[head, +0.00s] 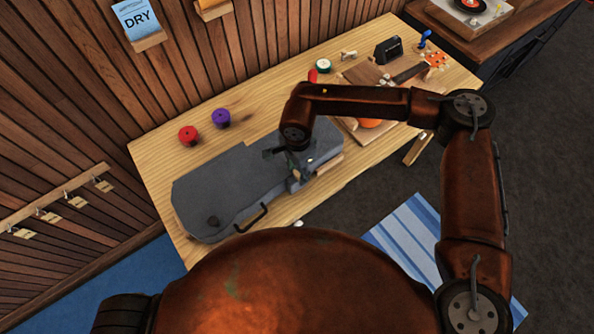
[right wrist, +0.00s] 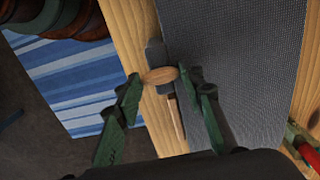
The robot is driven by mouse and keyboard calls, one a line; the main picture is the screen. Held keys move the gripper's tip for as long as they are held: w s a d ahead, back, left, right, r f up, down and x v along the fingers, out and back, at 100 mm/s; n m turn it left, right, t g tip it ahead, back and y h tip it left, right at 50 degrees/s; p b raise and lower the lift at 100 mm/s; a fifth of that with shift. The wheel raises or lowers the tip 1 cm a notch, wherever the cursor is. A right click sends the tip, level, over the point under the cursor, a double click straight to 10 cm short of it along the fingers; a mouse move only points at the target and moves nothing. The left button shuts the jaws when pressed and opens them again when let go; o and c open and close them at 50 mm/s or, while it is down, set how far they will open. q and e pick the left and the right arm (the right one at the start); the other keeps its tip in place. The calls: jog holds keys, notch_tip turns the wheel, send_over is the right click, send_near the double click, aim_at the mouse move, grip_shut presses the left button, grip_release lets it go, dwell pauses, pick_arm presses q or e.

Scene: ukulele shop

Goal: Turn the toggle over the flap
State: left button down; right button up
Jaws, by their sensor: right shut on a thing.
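A long grey case (head: 225,185) lies closed on the wooden table, with a black handle (head: 252,218) on its near side. In the right wrist view its grey woven lid (right wrist: 235,60) fills the right half. A small oval wooden toggle (right wrist: 161,75) sits at the lid's edge, over a dark flap (right wrist: 155,53). My right gripper (right wrist: 162,77) is shut on the toggle, one green finger at each end of it. In the head view my right gripper (head: 297,170) is over the case's near side, and the arm hides part of the case. My left gripper is in neither view.
A blue striped rug (head: 405,240) lies on the floor.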

aim_at(297, 174)
jog(key=shift+s, duration=0.15)
jog(key=o, duration=1.2)
jog(key=shift+c, duration=0.2)
jog(key=shift+r, duration=0.1)
notch_tip(297, 174, up, 12)
